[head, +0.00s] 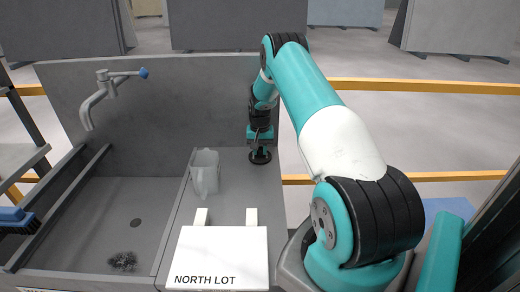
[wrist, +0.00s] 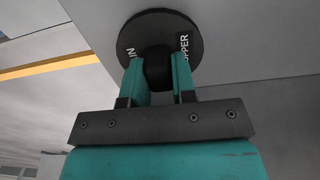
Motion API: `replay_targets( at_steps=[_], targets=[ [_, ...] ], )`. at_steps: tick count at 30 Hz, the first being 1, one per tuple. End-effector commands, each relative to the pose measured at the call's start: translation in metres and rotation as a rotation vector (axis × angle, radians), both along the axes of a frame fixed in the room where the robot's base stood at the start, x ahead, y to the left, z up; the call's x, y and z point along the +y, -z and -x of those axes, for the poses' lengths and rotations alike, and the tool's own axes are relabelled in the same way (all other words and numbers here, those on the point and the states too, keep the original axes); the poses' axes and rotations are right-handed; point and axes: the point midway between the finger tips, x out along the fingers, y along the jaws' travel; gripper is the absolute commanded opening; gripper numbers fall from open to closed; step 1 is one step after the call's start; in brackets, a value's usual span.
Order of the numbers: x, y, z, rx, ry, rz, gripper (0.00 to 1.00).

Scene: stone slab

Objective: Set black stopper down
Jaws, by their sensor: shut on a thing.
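The black stopper (wrist: 160,34) is a round dark disc with a knob and partly visible white lettering in the wrist view. My gripper (wrist: 159,75) is shut on its knob, with a teal finger on each side. In the head view the stopper (head: 260,156) is at the back right of the grey slab ledge, below my gripper (head: 260,143). It looks level and at or very close to the ledge surface; I cannot tell whether it touches. The fingers hide part of the lettering.
A white NORTH LOT sign (head: 217,258) is at the front. The sink basin (head: 100,215) with a drain hole (head: 136,223) lies left, under a tap (head: 100,97). A backsplash (head: 180,105) rises behind.

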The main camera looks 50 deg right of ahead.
Motion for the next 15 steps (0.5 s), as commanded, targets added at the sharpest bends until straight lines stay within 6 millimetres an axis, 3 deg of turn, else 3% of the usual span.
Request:
replay_targets(
  at_steps=[3,4,6,15],
  targets=[
    [0.0001,0.0043,0.0001,0.0,0.0,0.0,0.01],
    [0.0,0.0027,0.0,0.0,0.0,0.0,0.32],
    [0.0001,0.0023,0.0001,0.0,0.0,0.0,0.48],
    [0.0001,0.0006,0.0001,0.0,0.0,0.0,0.51]
  ],
)
